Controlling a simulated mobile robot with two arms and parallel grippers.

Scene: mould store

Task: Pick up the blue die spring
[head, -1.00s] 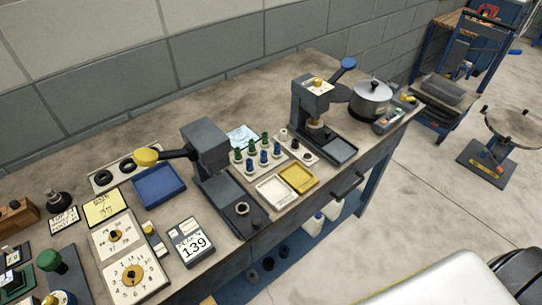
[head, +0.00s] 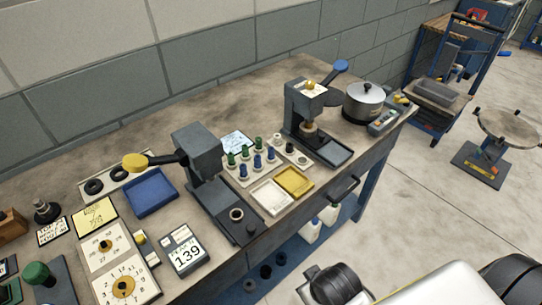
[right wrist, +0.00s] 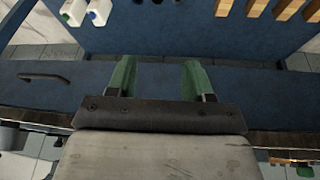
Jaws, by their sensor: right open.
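Several blue die springs (head: 257,160) stand upright beside green ones (head: 231,158) in a pale rack (head: 238,178) on the bench, between two dark presses. My right gripper (right wrist: 159,78) shows in the right wrist view with its green fingers spread wide and nothing between them. It faces the blue lower shelf of the bench, and no die spring shows in that view. In the head view part of my right arm is at the bottom, below the bench front, well away from the rack. My left gripper is not in view.
A white tray (head: 270,196) and a yellow tray (head: 294,181) lie in front of the rack. The left press (head: 201,158) and right press (head: 303,108) flank it. A drawer handle (head: 343,190) sticks out from the bench front. White bottles (head: 312,230) stand on the lower shelf.

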